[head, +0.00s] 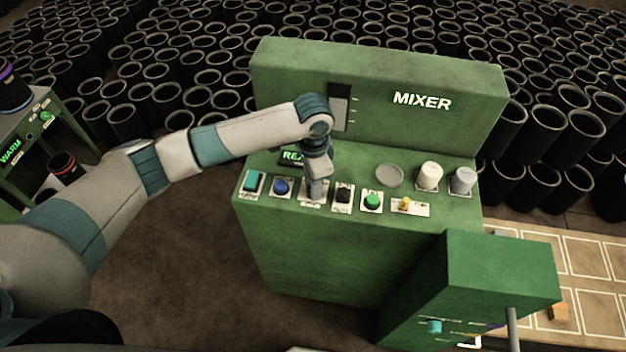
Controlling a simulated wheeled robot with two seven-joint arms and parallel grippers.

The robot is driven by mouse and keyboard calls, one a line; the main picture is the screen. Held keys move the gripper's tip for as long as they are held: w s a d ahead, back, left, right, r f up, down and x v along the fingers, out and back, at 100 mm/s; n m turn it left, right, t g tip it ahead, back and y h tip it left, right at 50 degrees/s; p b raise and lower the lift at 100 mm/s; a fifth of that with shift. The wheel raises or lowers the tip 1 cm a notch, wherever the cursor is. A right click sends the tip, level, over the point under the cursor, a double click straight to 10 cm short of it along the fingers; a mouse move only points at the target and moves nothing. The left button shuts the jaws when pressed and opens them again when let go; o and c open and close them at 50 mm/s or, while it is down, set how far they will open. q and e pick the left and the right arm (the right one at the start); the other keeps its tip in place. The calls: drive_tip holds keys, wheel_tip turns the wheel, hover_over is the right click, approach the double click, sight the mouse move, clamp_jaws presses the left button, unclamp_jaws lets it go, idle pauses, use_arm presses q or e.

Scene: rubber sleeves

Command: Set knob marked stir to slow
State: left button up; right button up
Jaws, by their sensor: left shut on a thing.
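The green mixer console (300,240) stands in front of me with a row of controls on its sloped top. My left gripper (315,193) reaches down onto a control on a white label plate (305,199), third from the left. It is shut on the knob there, and its fingers hide most of that knob and its pointer. A black knob (343,194) sits just right of it on its own plate. The label lettering is too small to read, so I cannot tell which one says stir. My right gripper is not in view.
A blue button (282,187) and a teal switch (254,181) are left of the gripper; a green button (372,202) and yellow lever (405,204) are right. A raised back panel (440,80) stands behind. A green box (500,270) juts out front right.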

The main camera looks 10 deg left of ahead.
use_arm(q)
drive_tip(key=shift+r, duration=0.1)
drive_tip(key=o, duration=1.1)
drive_tip(key=shift+c, duration=0.2)
drive_tip(key=shift+r+b, duration=0.3)
drive_tip(key=shift+r, duration=0.2)
wheel_tip(320, 180, up, 16)
drive_tip(key=b, duration=0.5)
drive_tip(key=shift+r, duration=0.15)
